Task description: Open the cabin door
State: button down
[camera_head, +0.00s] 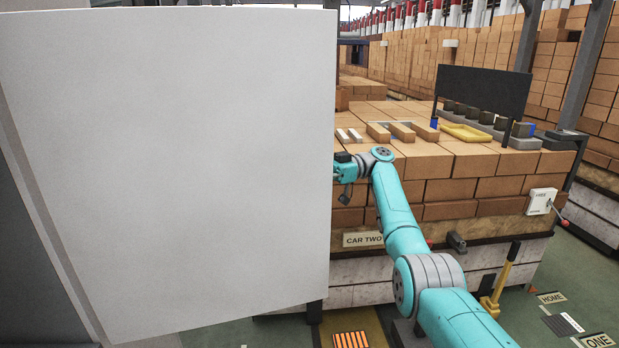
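A large plain white panel (170,170), which looks like the cabin door, fills the left half of the view. Its right edge stands free in front of the brick stack, and its left side meets a grey frame or wall (40,240). No handle shows on this face. My turquoise arm reaches up from the lower right, and its wrist is at the panel's right edge. My gripper is hidden behind the panel, so its fingers and whether they touch the door cannot be seen.
A brick stack (480,188) labelled CAR TWO (363,239) stands behind my arm, with loose bricks, a yellow tray (466,132) and a dark board (484,92) on top. A white switch box (541,201) and a yellow-footed post (502,280) are at right. Green floor (585,275) is open at lower right.

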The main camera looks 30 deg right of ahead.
jog(key=shift+w+f, duration=0.1)
jog(key=shift+w, duration=0.2)
jog(key=c, duration=1.2)
grip_release()
